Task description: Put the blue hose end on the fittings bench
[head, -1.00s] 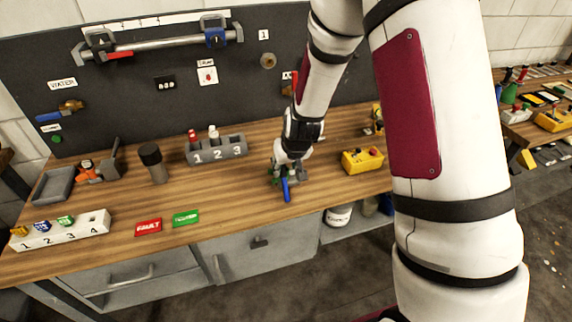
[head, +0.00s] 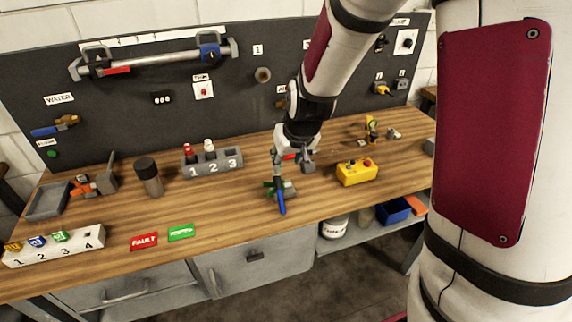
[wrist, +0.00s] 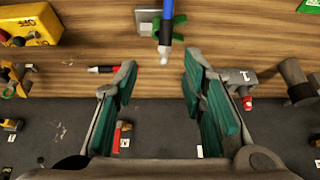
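The blue hose end (head: 281,202) is on the wooden fittings bench (head: 225,215), in or against a small grey and green fixture (head: 287,190). In the wrist view the blue hose end (wrist: 165,30) points its pale tip toward my gripper, beyond the fingertips. My gripper (head: 293,166) is just behind it in the head view. In the wrist view my gripper (wrist: 160,68) is open, with teal pads wide apart and nothing between them. Whether the hose end is clamped in the fixture I cannot tell.
A yellow control box (head: 357,172) stands to the right, and a grey numbered holder (head: 212,161) to the left. Fault and green tags (head: 144,241) lie at the front. Bench front centre is clear.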

